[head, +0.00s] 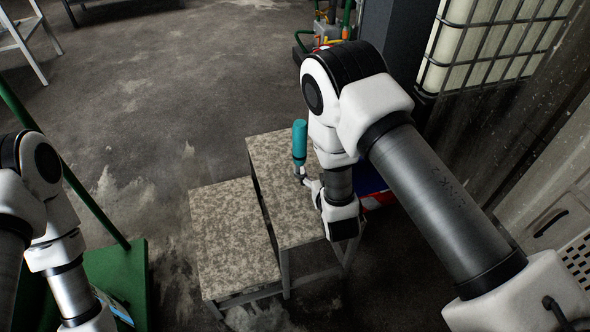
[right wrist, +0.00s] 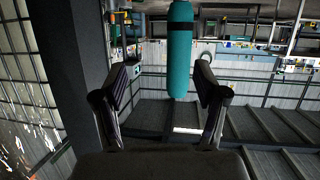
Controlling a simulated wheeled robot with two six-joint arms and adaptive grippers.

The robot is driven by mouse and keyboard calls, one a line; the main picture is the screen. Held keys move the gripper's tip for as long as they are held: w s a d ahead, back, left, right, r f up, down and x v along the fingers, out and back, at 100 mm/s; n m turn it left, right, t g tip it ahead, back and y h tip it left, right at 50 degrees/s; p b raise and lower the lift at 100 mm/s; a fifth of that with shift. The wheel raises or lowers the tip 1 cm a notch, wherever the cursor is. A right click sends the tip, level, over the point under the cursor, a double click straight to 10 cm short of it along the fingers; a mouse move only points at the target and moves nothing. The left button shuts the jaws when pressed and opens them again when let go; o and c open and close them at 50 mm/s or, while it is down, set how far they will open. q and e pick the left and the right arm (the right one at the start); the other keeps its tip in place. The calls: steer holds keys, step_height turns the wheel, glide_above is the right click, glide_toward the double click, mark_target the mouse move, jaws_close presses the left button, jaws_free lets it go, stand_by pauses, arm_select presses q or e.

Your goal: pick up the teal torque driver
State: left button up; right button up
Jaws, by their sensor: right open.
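The teal torque driver (head: 299,140) shows at the upper step of a step stool, its teal body upright and its lower part dark. My right gripper (head: 306,182) is low beside the driver's lower end, partly hidden by my own wrist. In the right wrist view the driver (right wrist: 180,55) comes down from the top edge, teal with a black band. Its visible end shows between the two fingertips of my right gripper (right wrist: 162,85), which are spread apart. I cannot tell whether a finger touches it. Only part of my left arm shows at the lower left; its gripper is out of view.
The stool has an upper step (head: 272,160) and a lower step (head: 235,235). A blue and red object (head: 372,192) is partly hidden behind my right arm. A green cart (head: 120,275) stands left, a caged white tank (head: 490,45) at upper right.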

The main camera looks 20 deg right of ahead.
mark_target(301, 139)
steer(key=w+r+t, duration=0.1)
steer(key=w+a+r+t+b, duration=0.1)
steer(key=w, duration=0.1)
steer(key=w+a+r+t+b, duration=0.1)
steer(key=w+t, duration=0.1)
steer(key=shift+w+a+r, duration=0.1)
steer(key=shift+r, duration=0.05)
steer(key=w, duration=0.2)
steer(key=w+b, duration=0.1)
steer(key=w, duration=0.4)
steer(key=shift+d+f+b, duration=0.3)
steer(key=shift+f+b, duration=0.05)
arm_select(q)
step_height(301, 139, down, 6)
steer(key=shift+f, duration=0.2)
arm_select(e)
steer(key=shift+r, duration=0.1)
jaws_close()
